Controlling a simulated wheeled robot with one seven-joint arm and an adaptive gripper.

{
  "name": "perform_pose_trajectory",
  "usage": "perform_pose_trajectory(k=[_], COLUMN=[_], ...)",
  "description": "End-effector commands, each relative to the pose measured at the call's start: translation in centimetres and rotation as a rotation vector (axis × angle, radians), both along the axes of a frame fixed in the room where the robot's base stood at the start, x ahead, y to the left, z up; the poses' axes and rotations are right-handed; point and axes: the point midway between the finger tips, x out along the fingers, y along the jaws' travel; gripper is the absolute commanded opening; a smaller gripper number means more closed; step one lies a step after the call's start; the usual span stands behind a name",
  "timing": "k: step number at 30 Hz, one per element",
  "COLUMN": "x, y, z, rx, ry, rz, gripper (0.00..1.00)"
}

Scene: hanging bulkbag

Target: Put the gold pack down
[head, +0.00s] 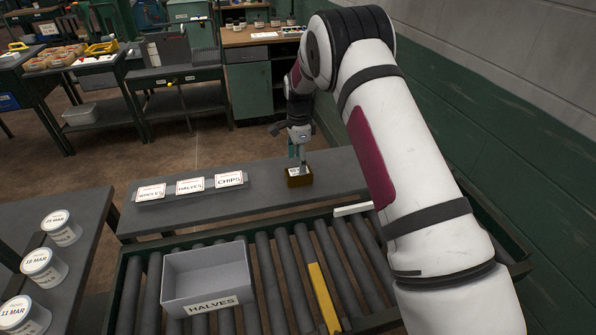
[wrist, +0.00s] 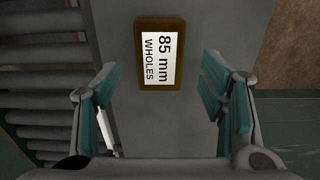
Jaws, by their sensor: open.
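The gold pack (head: 299,181) sits on the grey bench top (head: 260,199) behind the roller conveyor. In the wrist view the gold pack (wrist: 142,55) lies flat, with a white label reading "85 mm WHOLES". My gripper (head: 297,160) is just above the pack in the head view. In the wrist view my gripper (wrist: 163,95) has its teal finger pads wide apart, with nothing between them and the pack beyond the fingertips. The pack looks apart from both fingers.
Signs reading WHOLES (head: 151,192), HALVES (head: 190,185) and CHIPS (head: 229,179) stand left on the bench. A grey bin (head: 205,272) labelled HALVES and a yellow bar (head: 324,297) are on the conveyor (head: 273,280). A green wall (head: 470,130) runs along the right.

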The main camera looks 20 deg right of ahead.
Motion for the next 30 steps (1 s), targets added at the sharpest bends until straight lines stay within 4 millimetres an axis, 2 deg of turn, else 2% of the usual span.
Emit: perform_pose_trajectory(k=[6,12,17,20,23,26,30], x=[0.2,0.0,-0.1,-0.5,-1.8,-4.0,-8.0], y=[0.0,0.0,0.0,0.0,-0.1,-0.2,-0.2], z=[4.0,5.9,6.4,7.9,11.0,15.1,20.3], rx=[0.001,0.001,0.001,0.003,0.007,0.007,0.001], ry=[-0.002,0.0,0.0,-0.013,-0.039,-0.075,-0.127], rz=[0.0,0.001,0.004,0.032,0.104,0.212,0.38], gripper=[0.65,0.65,0.65,0.65,0.65,0.65,0.65])
